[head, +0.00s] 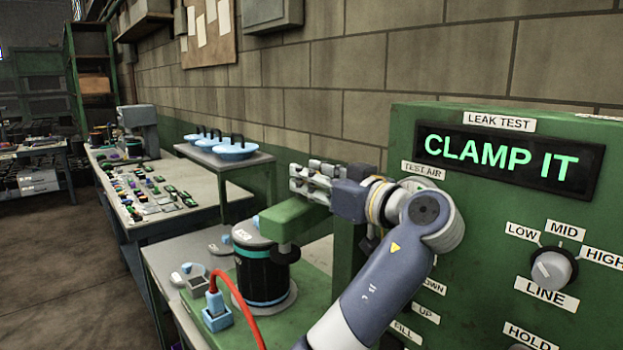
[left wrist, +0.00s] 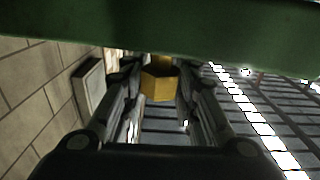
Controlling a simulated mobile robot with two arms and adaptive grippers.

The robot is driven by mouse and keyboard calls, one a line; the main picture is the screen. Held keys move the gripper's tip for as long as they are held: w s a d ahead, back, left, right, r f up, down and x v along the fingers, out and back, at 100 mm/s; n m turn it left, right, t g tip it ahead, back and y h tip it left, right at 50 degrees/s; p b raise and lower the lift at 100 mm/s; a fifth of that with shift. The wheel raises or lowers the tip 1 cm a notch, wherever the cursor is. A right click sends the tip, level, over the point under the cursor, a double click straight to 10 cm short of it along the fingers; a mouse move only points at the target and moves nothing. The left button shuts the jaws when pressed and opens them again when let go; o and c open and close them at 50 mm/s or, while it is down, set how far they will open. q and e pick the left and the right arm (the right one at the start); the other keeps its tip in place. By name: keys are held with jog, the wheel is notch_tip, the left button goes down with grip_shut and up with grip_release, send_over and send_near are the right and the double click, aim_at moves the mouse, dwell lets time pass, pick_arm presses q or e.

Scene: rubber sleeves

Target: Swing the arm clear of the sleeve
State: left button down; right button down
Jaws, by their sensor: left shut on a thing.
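The green swing arm (head: 297,218) overlaps the sleeve's upper right side in the head view. In the left wrist view my fingers (left wrist: 158,100) are around a yellow block (left wrist: 158,86), beneath the green bar (left wrist: 160,30). My right gripper is not in view.
A green leak-test panel (head: 480,190) with a display reading CLAMP IT stands close at right. A red hose (head: 238,300) rises from a blue connector (head: 215,308) in front of the sleeve. A small table (head: 225,158) with blue lidded pans is behind.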

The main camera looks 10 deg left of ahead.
pick_arm(q)
jog(key=c, duration=1.5)
grip_release()
jog(key=shift+c, duration=0.2)
jog(key=o, duration=0.3)
jog(key=shift+d, duration=0.15)
jog(key=shift+r, duration=0.15)
notch_tip(320, 180, up, 10)
jog(key=shift+f, duration=0.1)
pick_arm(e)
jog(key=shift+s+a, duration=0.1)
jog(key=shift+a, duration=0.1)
